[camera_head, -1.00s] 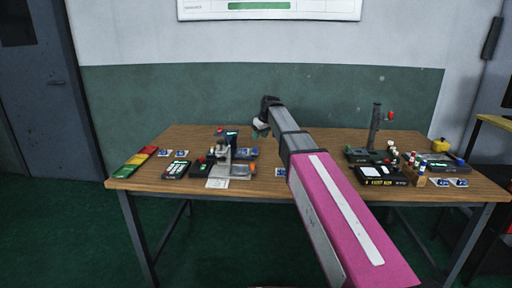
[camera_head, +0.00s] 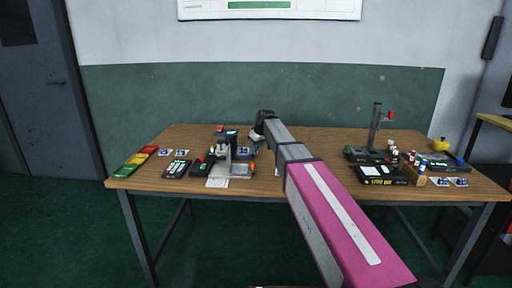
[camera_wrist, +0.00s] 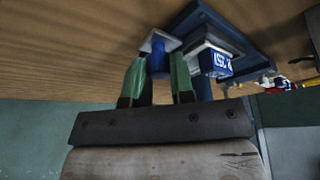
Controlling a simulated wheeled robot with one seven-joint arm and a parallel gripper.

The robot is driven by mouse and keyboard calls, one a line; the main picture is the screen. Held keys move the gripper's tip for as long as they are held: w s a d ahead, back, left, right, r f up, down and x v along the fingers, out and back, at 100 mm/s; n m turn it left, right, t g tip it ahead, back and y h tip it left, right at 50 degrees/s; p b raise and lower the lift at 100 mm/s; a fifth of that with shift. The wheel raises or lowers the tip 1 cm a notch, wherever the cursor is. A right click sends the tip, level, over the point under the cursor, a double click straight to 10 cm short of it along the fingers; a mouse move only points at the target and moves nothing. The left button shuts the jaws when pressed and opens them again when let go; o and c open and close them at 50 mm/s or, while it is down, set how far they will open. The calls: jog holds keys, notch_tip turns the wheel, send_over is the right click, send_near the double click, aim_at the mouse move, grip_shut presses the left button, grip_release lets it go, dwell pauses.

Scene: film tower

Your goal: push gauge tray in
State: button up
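In the head view, a grey and black gauge stand (camera_head: 224,152) stands left of the table's middle. A low dark blue tray-like part (camera_head: 244,153) shows at its right side, partly hidden. I cannot tell surely whether this is the gauge tray or how far out it is. My gripper (camera_wrist: 158,65) has two green fingers, apart, in the wrist view. A blue post with a pale square plate (camera_wrist: 158,52) shows between or just beyond the fingertips; contact is unclear. Beside it are a blue block with white lettering (camera_wrist: 215,62) and a blue flat frame (camera_wrist: 222,27).
The wooden table (camera_head: 310,150) holds a keypad box (camera_head: 176,169), coloured pads (camera_head: 134,165) and small cards at left. A post stand (camera_head: 375,128), black boxes (camera_head: 380,174) and bottles stand at right. Bare wood lies behind the stand.

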jog(key=shift+w+a, duration=0.1)
jog(key=shift+a, duration=1.9)
grip_shut()
jog(key=o, duration=0.9)
grip_release()
jog(key=shift+c, duration=0.2)
jog(key=v, duration=1.1)
